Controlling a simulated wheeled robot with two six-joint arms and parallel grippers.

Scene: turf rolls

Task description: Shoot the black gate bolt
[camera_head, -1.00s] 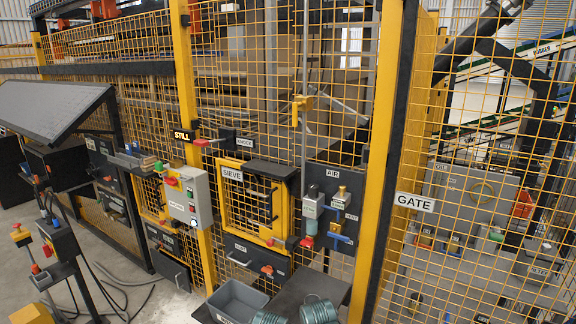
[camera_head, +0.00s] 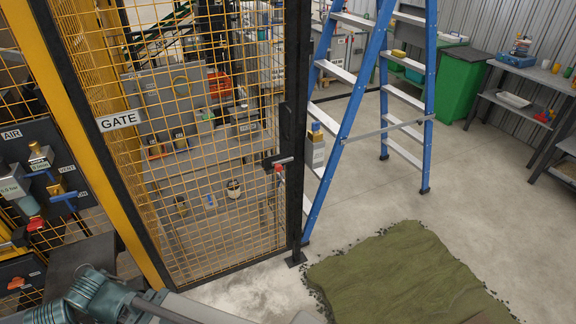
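The gate (camera_head: 215,190) is a yellow mesh panel in a black frame, with a white GATE label (camera_head: 121,120) on the yellow post side at its left. A black bolt (camera_head: 269,162) with a red knob (camera_head: 278,168) sits at the gate's right edge, by the black upright post (camera_head: 294,130). It is small in view, and I cannot tell how far its bar reaches into the post. The gate appears to stand in line with the post. Part of my arm shows at the lower left, far from the bolt; neither gripper's fingers are in view.
A blue stepladder (camera_head: 350,105) stands just right of the gate post. A green turf piece (camera_head: 400,275) lies on the floor in front of it. An AIR panel (camera_head: 35,170) with valves is at left. Shelves (camera_head: 535,70) and a green bin (camera_head: 460,90) stand at right.

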